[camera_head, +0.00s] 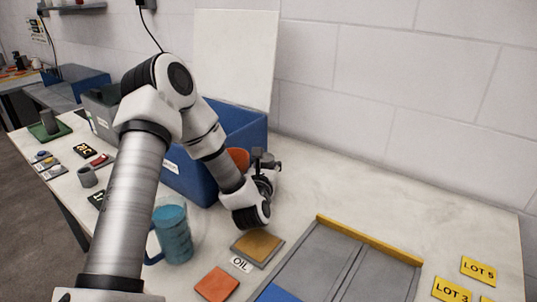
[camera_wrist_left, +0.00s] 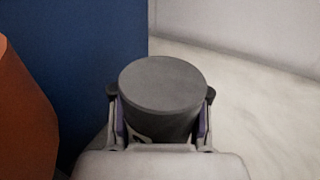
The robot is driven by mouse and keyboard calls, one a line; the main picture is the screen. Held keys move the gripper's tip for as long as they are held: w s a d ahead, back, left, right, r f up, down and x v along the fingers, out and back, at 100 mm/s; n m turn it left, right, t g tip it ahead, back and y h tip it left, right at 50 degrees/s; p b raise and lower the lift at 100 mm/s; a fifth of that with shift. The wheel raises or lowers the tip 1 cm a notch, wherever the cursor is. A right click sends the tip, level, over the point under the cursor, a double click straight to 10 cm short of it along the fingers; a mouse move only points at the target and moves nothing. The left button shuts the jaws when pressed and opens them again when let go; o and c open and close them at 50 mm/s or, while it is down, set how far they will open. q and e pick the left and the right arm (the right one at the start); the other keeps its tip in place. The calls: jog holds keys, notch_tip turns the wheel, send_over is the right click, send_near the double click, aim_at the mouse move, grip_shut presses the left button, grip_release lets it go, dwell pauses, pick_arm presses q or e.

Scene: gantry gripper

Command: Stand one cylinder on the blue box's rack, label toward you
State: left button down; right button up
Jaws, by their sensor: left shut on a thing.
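My left gripper (camera_head: 266,163) is just right of the blue box (camera_head: 190,180) in the head view, near its outer wall. In the left wrist view the gripper (camera_wrist_left: 160,125) is shut on a dark grey cylinder (camera_wrist_left: 163,85), with a finger on each side. The blue box's wall (camera_wrist_left: 100,50) stands behind and left of the cylinder there. My arm hides part of the box, and I cannot make out its rack. My right gripper is in neither view.
An orange rounded thing (camera_head: 237,158) is by the box, close to my left arm. A blue mug (camera_head: 172,232), an orange-red pad (camera_head: 217,284), a tan pad (camera_head: 258,245) and a grey tray (camera_head: 370,276) stand in front. The table right of the gripper is clear.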

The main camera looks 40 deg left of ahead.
pick_arm(q)
jog(key=f, duration=0.2)
jog(key=shift+w+a+f, duration=0.25)
jog(key=shift+f, duration=0.05)
jog(key=shift+s+d+r, duration=0.55)
jog(key=shift+s+r, duration=0.1)
jog(key=shift+r, duration=0.1)
jog(key=shift+w+a+f, duration=0.1)
jog(key=shift+f, duration=0.2)
jog(key=c, duration=1.3)
grip_release()
jog(key=shift+w+a+f+b, duration=0.15)
jog(key=shift+f+b, duration=0.1)
jog(key=shift+b, duration=0.05)
jog(key=o, duration=0.6)
jog(key=shift+r, duration=0.1)
jog(key=shift+o, duration=0.6)
jog(key=shift+r, duration=0.15)
